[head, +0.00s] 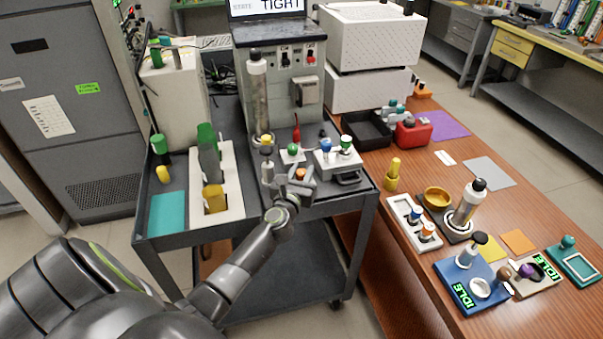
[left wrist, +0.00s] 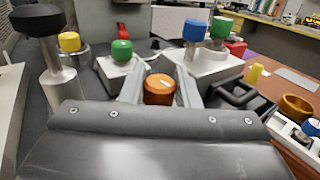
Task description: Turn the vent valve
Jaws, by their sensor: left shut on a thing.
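An orange round knob (left wrist: 160,90) sits between the two fingers of my left gripper (left wrist: 160,84) in the left wrist view. In the head view the orange knob (head: 300,173) shows at the tip of my left gripper (head: 294,186), at the front of the cart. The left gripper is shut on this knob. No label tells me which knob is the vent valve. A green knob on a white block (left wrist: 121,50) stands just behind to the left. A blue knob (left wrist: 194,30) and another green knob (left wrist: 221,26) stand on a white block behind to the right. My right gripper is not in view.
A screen (head: 268,8) at the top reads "STATE TIGHT". A yellow-capped post (head: 266,140) and a tall cylinder (head: 257,90) stand left of the gripper. A black handle (head: 345,178) lies close to its right. The wooden table (head: 390,285) at right carries several items.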

